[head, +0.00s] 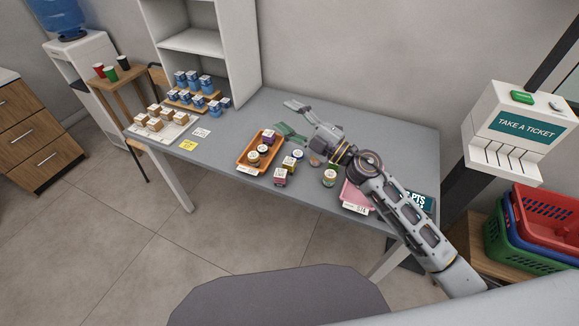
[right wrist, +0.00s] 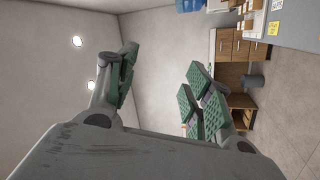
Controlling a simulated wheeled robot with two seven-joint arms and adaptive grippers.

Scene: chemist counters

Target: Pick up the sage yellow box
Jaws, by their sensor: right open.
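Small labelled boxes and jars stand on the grey table (head: 225,140). A small box with yellow on it (head: 289,164) stands just right of the orange tray, and a magenta and yellow box (head: 280,177) is in front of it. The labels are too small to read, so I cannot tell which is the sage one. My right gripper (head: 287,117) is open and empty above the back of the table, behind the tray, its fingers pointing left. In the right wrist view its green-padded fingers (right wrist: 160,85) are spread with nothing between them. My left gripper is not in view.
The orange tray (head: 243,164) holds jars and a purple box. A round jar (head: 329,177) and a pink tray (head: 352,195) are to the right. Blue-white boxes (head: 192,80) and tan boxes (head: 153,112) stand at the left. The back right of the table is clear.

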